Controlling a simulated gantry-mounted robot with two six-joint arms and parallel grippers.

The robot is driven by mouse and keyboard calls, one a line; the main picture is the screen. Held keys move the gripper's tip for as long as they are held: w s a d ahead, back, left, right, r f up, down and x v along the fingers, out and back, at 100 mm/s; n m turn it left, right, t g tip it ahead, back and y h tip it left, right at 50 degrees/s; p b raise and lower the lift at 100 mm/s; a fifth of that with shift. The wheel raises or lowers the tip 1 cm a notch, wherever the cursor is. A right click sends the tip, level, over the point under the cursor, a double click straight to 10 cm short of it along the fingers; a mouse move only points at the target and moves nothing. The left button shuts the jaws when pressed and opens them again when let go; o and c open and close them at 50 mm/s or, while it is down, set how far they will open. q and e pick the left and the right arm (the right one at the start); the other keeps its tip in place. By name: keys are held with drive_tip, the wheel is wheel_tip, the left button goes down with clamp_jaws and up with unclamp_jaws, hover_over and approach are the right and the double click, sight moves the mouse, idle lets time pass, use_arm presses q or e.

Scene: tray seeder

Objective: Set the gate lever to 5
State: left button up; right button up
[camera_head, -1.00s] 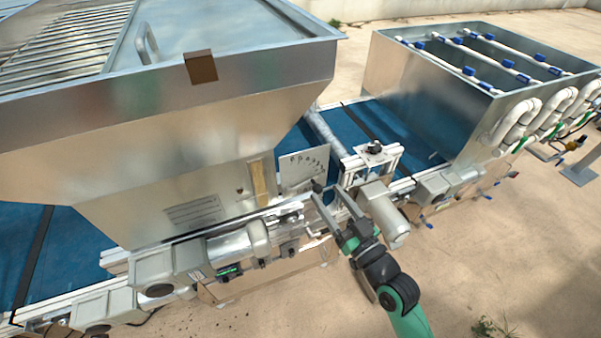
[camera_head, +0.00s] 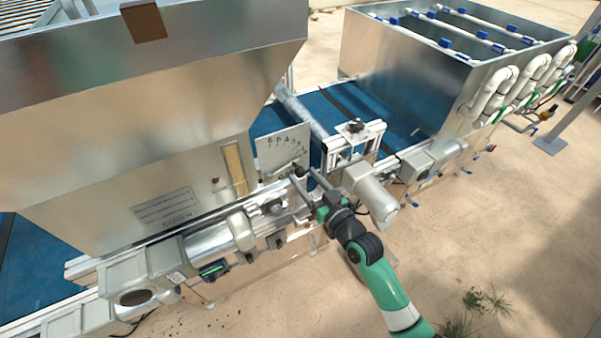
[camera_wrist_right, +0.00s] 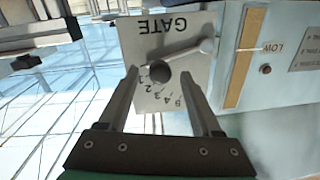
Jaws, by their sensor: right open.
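The gate plate (camera_head: 272,152) is a pale panel with a numbered scale, mounted beside the hopper. In the right wrist view the plate (camera_wrist_right: 140,52) shows upside down, with the word GATE. The gate lever (camera_wrist_right: 185,52) is a metal bar ending in a dark round knob (camera_wrist_right: 160,72). The knob lies toward the low-number end of the scale; the exact reading is unclear. The knob also shows in the head view (camera_head: 299,171). My right gripper (camera_head: 303,176) is open, its fingertips (camera_wrist_right: 161,80) on either side of the knob, with gaps visible. My left gripper is out of view.
The big metal hopper (camera_head: 150,110) rises close to the left of the plate. A roller bracket (camera_head: 352,140) and a motor (camera_head: 372,195) stand close on the right. The blue belt (camera_head: 375,112) runs behind. Open floor (camera_head: 480,230) lies at the right front.

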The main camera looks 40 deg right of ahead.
drive_tip(key=shift+w+d, duration=0.15)
drive_tip(key=shift+w, duration=0.6)
drive_tip(key=shift+w+d, duration=0.1)
drive_tip(key=shift+w, duration=0.6)
drive_tip(key=shift+c, duration=0.3)
clamp_jaws()
